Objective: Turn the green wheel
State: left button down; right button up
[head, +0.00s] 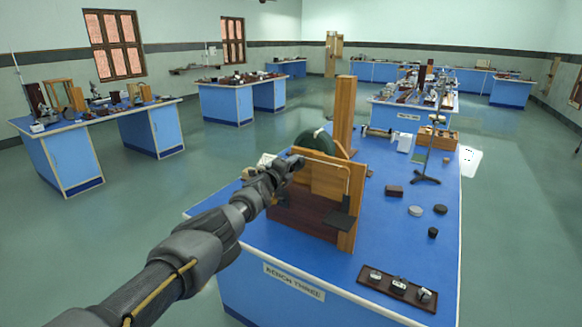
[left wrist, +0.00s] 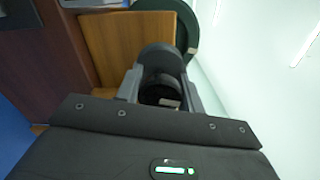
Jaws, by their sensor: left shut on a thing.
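The dark green wheel (head: 316,141) stands behind a wooden panel on the near blue bench, and only its upper part shows in the head view. Its green rim (left wrist: 189,30) curves past the wooden panel in the left wrist view. My left gripper (head: 294,164) is at the left side of the wheel's wooden stand. In the left wrist view its fingers (left wrist: 161,92) are shut on a dark round knob (left wrist: 160,60) close to the rim. Whether the knob joins the wheel is hidden. My right gripper is not in view.
The wooden stand (head: 345,110) rises from the blue bench (head: 395,240). A dark tray (head: 397,290) with small parts lies at its front right. Small dark blocks and discs and a black tripod stand (head: 425,178) are to the right. Other benches stand farther back.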

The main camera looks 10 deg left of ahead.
pick_arm(q)
jog(key=shift+d+f, duration=0.1)
jog(key=shift+f, duration=0.1)
dwell(0.3)
jog(key=c, duration=0.9)
grip_release()
jog(key=shift+r, duration=0.15)
jog(key=shift+r+p, duration=0.15)
jog(key=shift+p, duration=0.2)
jog(key=p+v, duration=0.8)
jog(key=v, duration=0.3)
